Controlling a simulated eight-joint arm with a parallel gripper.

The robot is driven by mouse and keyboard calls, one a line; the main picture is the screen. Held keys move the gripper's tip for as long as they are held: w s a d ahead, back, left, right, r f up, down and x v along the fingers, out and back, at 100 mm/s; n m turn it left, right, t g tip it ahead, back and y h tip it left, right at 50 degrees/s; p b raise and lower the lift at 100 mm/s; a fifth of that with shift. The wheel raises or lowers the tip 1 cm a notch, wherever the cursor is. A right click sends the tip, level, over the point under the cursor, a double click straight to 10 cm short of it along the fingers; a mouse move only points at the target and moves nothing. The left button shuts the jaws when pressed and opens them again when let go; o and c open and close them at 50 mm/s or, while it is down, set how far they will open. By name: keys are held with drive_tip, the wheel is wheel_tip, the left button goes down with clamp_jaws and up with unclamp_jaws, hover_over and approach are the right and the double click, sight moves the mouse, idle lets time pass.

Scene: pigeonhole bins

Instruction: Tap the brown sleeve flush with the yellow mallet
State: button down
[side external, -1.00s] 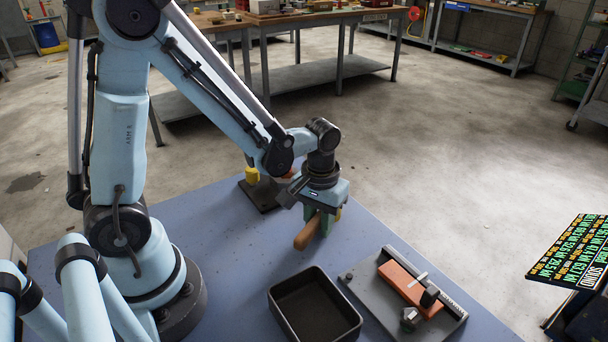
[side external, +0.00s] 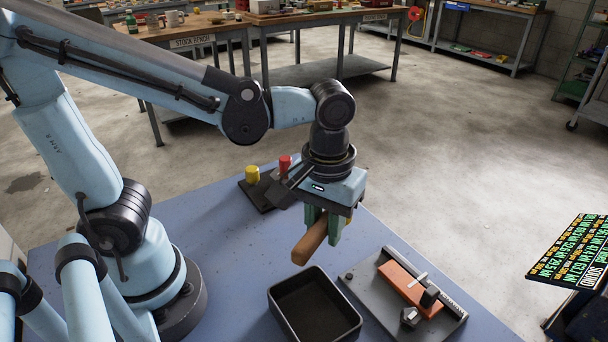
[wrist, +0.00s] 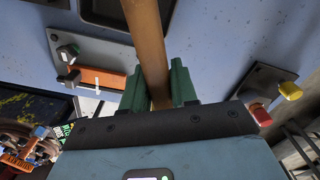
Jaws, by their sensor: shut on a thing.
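My gripper (side external: 324,228) is shut on a brown wooden handle (side external: 310,243) and holds it above the blue table. In the wrist view the handle (wrist: 148,40) runs up between the green fingers of my gripper (wrist: 159,88). A small yellow patch shows just behind the fingers in the side view; I cannot tell whether it is the mallet's head. A grey fixture plate (side external: 372,306) lies to the right, bearing an orange-brown block (side external: 402,283), a black knob and a metal nut. I cannot clearly make out the brown sleeve there. The fixture also shows in the wrist view (wrist: 95,45).
A black open tray (side external: 290,317) stands in front of my gripper, left of the fixture. A dark stand (side external: 262,198) behind holds a yellow piece (side external: 252,174) and a red piece (side external: 285,163). A display board (side external: 568,250) is at the far right. Table between stand and tray is clear.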

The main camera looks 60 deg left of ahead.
drive_tip(key=w+a+r+n, duration=0.1)
drive_tip(key=w+a+n, duration=0.1)
drive_tip(key=a, duration=0.8)
drive_tip(key=w+a+r+n, duration=0.1)
drive_tip(key=w+a+n, duration=0.2)
drive_tip(key=a, duration=0.8)
drive_tip(key=shift+w+a+r+n, duration=0.15)
drive_tip(key=shift+w+r+n, duration=0.2)
drive_tip(key=shift+n, duration=0.65)
drive_tip(key=shift+f, duration=0.1)
idle(1.1)
drive_tip(key=shift+f, duration=0.1)
idle(1.2)
